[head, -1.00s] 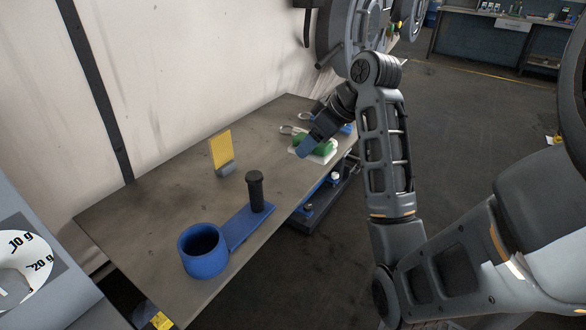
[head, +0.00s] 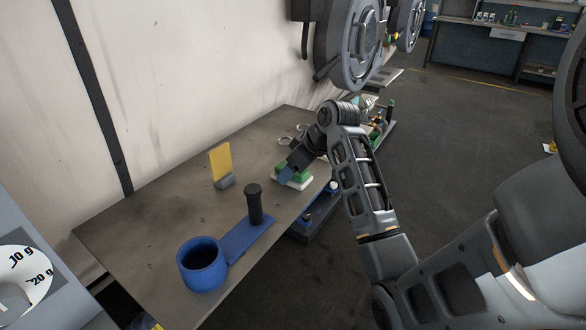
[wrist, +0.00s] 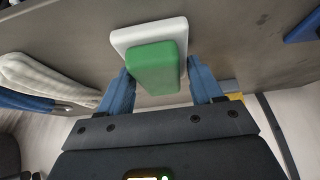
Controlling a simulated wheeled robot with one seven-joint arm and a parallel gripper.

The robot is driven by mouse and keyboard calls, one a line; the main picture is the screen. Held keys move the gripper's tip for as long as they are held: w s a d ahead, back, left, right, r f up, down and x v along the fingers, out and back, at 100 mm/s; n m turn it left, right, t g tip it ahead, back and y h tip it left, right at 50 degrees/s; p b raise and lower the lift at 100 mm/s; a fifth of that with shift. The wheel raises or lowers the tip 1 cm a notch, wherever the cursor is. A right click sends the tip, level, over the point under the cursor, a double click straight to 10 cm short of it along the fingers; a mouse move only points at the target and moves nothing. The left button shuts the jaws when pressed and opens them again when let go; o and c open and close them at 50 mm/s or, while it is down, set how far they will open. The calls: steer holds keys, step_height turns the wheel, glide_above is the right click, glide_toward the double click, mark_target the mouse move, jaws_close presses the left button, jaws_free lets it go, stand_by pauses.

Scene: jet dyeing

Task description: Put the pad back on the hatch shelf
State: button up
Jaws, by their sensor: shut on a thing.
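The pad is a green block with a white base (head: 294,177). It also shows close up in the wrist view (wrist: 155,68). My gripper (head: 290,172) is shut on the green part from two sides with its blue fingers, and the white face points away from my palm. The pad is over the right edge area of the grey-brown shelf (head: 150,215) along the wall. I cannot tell whether it touches the shelf. The round hatch (head: 366,40) is above and behind my wrist.
A blue cup (head: 202,265), a blue plate with an upright black handle (head: 254,205) and a yellow card in a grey stand (head: 220,165) stand on the nearer shelf. Pale rings (head: 286,141) lie behind my gripper. The shelf between card and wall is clear.

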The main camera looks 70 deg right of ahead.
steer(key=shift+f, duration=0.15)
steer(key=o, duration=0.9)
steer(key=shift+o, duration=0.2)
steer(key=shift+s+r, duration=0.2)
steer(key=shift+r, duration=0.35)
steer(key=v, duration=1.1)
steer(key=shift+p, duration=0.4)
